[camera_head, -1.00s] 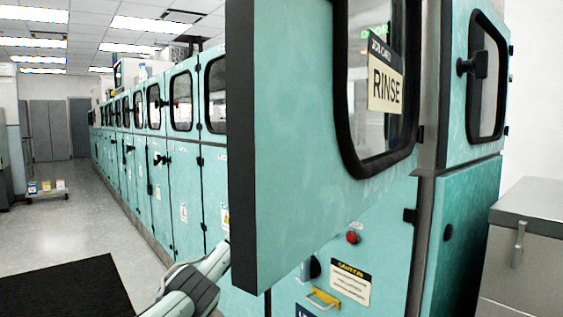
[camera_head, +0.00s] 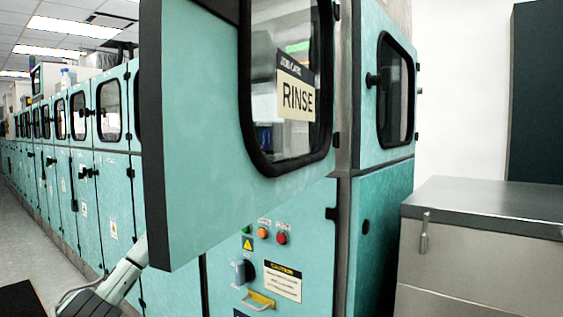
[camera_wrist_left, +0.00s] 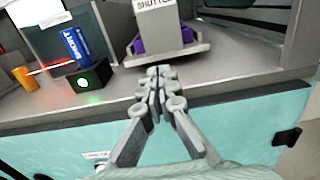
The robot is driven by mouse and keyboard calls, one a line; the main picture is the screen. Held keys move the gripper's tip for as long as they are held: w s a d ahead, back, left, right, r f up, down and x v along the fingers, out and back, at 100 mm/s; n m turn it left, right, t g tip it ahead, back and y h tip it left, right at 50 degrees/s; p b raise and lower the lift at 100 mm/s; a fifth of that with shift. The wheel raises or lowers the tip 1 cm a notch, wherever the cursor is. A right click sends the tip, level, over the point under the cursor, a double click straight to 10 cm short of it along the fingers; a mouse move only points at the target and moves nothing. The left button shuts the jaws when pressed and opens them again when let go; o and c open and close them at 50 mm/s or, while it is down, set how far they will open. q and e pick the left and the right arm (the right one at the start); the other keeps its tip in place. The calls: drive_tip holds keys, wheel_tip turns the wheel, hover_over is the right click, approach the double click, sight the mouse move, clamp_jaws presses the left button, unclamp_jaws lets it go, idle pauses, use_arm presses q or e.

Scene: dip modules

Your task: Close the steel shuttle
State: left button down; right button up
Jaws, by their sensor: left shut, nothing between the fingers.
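The steel shuttle (camera_wrist_left: 158,24) is at the top middle of the left wrist view, a grey box with lettering on its face, cut off by the top edge. Purple parts show at both sides of it, above a grey base. Whether its lid is open cannot be told. My left gripper (camera_wrist_left: 157,82) is shut and empty, its fingertips just in front of the shuttle's base, with no clear contact visible. In the head view the open teal door with the RINSE sign (camera_head: 297,92) hides this gripper; only my left arm shows at lower left. My right gripper is not in view.
A black box with a green light (camera_wrist_left: 84,82), a blue object (camera_wrist_left: 77,47) and an orange cylinder (camera_wrist_left: 25,78) stand left of the shuttle on a grey ledge. A yellow handle (camera_head: 260,299) is on the cabinet below. A grey cabinet (camera_head: 480,240) stands at right.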

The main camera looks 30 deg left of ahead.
use_arm(q)
drive_tip(key=s+a+b, duration=0.1)
drive_tip(key=s+b, duration=0.1)
drive_tip(key=s, duration=0.6)
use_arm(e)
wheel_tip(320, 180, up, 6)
use_arm(q)
drive_tip(key=shift+d+r+g, duration=1.65)
drive_tip(key=shift+d+g, duration=0.15)
drive_tip(key=shift+d, duration=0.85)
drive_tip(key=p+x, duration=0.1)
drive_tip(key=x, duration=0.3)
drive_tip(key=p+x, duration=0.1)
drive_tip(key=x, duration=0.3)
drive_tip(key=r+p+x, duration=0.1)
drive_tip(key=p+x, duration=0.1)
drive_tip(key=x, duration=0.2)
drive_tip(key=shift+w+a, duration=0.1)
drive_tip(key=shift+w, duration=0.15)
drive_tip(key=shift+w+f, duration=0.1)
drive_tip(key=shift+w, duration=0.35)
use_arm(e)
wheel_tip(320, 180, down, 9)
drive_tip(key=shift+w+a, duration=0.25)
